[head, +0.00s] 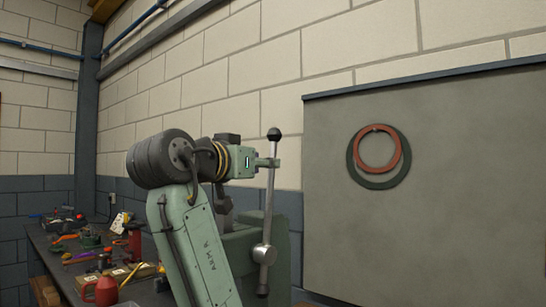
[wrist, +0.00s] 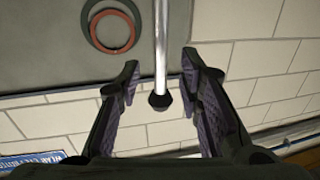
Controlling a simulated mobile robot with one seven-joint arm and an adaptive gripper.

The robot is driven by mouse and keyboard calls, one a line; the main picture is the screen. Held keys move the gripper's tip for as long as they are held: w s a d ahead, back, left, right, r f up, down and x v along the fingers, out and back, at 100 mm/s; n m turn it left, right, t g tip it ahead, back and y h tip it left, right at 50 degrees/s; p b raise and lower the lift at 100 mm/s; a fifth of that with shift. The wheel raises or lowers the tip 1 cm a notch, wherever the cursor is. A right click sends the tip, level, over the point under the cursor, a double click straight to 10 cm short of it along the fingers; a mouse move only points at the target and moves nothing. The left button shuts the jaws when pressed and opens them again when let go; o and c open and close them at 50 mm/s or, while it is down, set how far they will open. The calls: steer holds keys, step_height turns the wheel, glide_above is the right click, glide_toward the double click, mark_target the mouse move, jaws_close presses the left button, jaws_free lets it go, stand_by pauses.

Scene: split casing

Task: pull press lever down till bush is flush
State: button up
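The press lever (head: 269,205) is a bright steel bar standing almost upright, with a black knob (head: 274,134) at its top and a round steel hub (head: 264,253) low down. The green press body (head: 283,250) stands behind my arm. My gripper (head: 267,162) is at the upper part of the lever, below the knob. In the wrist view my open gripper (wrist: 160,63) has one finger on each side of the lever (wrist: 160,40), with gaps showing on both sides. The knob (wrist: 160,100) shows between the fingers there. The bush is not in view.
A bench (head: 52,265) at the left carries tools and a red can (head: 101,291). A grey panel (head: 460,190) on the right wall holds a red ring (head: 399,151) and a dark green ring (head: 352,165). Space right of the lever looks clear.

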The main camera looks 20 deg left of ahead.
mark_target(272, 195)
steer(key=w, duration=0.1)
steer(key=w+p, duration=0.1)
steer(key=w, duration=0.3)
steer(key=shift+d, duration=0.35)
jaws_close()
stand_by(0.8)
